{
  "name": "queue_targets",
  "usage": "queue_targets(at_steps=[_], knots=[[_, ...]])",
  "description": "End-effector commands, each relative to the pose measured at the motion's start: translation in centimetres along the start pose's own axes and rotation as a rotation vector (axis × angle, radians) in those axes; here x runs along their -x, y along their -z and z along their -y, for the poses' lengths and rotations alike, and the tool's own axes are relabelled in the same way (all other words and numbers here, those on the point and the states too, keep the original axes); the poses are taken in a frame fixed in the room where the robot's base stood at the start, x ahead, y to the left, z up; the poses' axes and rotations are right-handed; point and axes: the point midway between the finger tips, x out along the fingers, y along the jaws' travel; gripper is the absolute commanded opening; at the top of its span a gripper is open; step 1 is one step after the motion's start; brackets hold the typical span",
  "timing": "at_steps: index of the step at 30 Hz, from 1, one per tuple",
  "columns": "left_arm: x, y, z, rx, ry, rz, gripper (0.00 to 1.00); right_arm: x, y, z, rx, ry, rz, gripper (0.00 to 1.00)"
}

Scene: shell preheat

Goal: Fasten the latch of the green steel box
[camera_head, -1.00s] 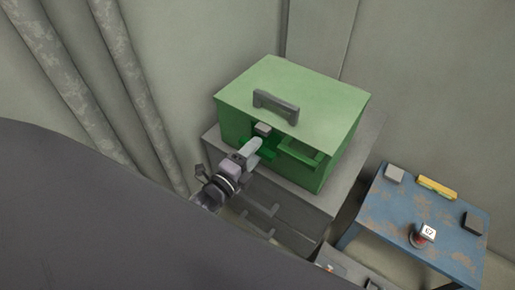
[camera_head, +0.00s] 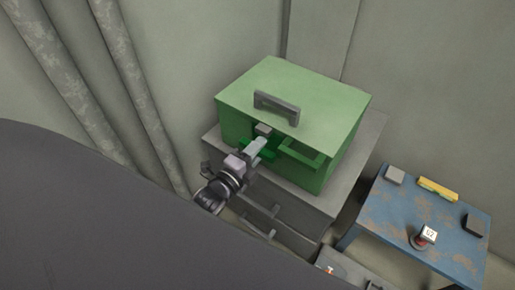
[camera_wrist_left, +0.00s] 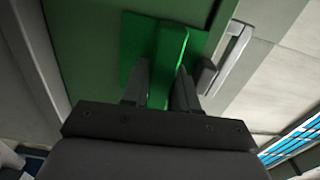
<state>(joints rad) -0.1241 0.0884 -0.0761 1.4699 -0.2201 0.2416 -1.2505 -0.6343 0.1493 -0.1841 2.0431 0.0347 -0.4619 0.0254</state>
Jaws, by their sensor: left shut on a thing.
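The green steel box (camera_head: 300,92) stands with its lid down and a dark grey handle on top. A small grey block (camera_head: 263,129) sits at the front edge of the lid; it seems to show in the wrist view too (camera_wrist_left: 206,76). A bright green latch (camera_head: 271,153) is on the box front, below that block. My left gripper (camera_head: 259,145) is at the latch. In the left wrist view its two fingers (camera_wrist_left: 160,88) are shut on the upright bright green bar of the latch (camera_wrist_left: 172,45). My right gripper is not in view.
The box stands on a grey cabinet (camera_head: 358,158) with drawers. To the right, a worn blue table (camera_head: 385,212) holds a grey block, a yellow level-like item (camera_head: 437,189), a dark block and a gauge marked with a number. Pipes run along the wall at left.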

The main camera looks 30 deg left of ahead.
Motion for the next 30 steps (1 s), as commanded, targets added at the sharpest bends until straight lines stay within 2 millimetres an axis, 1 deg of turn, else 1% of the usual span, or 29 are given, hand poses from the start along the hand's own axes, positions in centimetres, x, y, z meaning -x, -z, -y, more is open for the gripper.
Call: queue_targets(at_steps=[8, 22, 30], knots=[[0.0, 0.0, 0.1, 0.158, -0.001, 0.000, 0.00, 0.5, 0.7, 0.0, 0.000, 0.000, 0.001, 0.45], [0.1, -0.1, 0.1, 0.596, -0.002, 0.001, 0.00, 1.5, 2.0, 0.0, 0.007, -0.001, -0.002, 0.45], [0.0, 0.0, 0.1, 0.852, -0.002, 0.001, 0.00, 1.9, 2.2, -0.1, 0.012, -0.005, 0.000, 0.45]])
